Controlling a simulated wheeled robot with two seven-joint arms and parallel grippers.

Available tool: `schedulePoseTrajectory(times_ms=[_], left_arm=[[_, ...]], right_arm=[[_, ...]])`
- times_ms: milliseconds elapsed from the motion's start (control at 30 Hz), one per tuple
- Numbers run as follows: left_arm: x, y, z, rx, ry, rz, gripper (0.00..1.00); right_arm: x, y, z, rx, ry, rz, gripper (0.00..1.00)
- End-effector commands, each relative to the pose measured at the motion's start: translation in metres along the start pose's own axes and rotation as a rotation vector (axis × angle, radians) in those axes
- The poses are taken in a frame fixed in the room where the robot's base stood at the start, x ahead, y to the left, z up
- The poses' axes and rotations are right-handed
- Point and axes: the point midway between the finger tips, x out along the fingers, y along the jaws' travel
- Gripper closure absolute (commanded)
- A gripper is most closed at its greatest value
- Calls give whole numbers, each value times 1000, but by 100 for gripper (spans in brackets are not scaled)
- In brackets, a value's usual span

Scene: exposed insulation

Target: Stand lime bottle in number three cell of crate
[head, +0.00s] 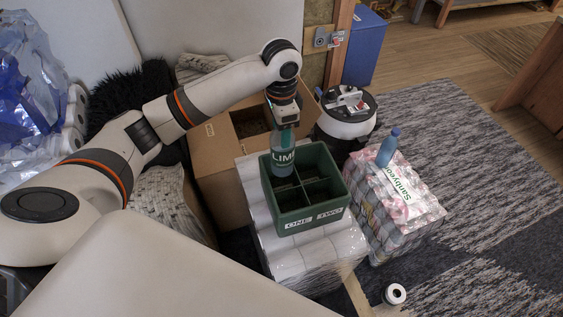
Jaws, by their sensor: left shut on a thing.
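The lime bottle (283,158), teal with a white LIME label, is upright in my left gripper (284,122), which is shut on its upper part. The green crate (309,217) has dividers making cells, with ONE and TWO labels on its near side. The bottle's lower end shows against the back-left cell of the crate; I cannot tell whether it touches the cell floor. The back labels are not visible. The other cells look empty. My right gripper is out of view.
The crate stands on a wrapped stack of white rolls (290,262). To its right, a blue bottle (388,147) stands on a wrapped pack labelled Sanbyeol (408,196). A cardboard box (217,158) and a round black-and-white machine (345,122) are behind.

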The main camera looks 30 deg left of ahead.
Motion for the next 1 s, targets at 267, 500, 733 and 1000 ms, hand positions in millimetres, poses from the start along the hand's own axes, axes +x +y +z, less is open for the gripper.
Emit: schedulePoseTrajectory(times_ms=[267, 500, 733, 1000], left_arm=[[66, 0, 0, 0, 2, -1, 75], [88, 0, 0, 0, 0, 0, 75], [121, 0, 0, 0, -1, 0, 75], [125, 0, 0, 1, -2, 2, 75]], right_arm=[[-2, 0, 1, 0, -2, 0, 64], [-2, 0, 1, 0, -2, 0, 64], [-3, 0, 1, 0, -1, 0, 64], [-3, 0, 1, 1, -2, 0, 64]])
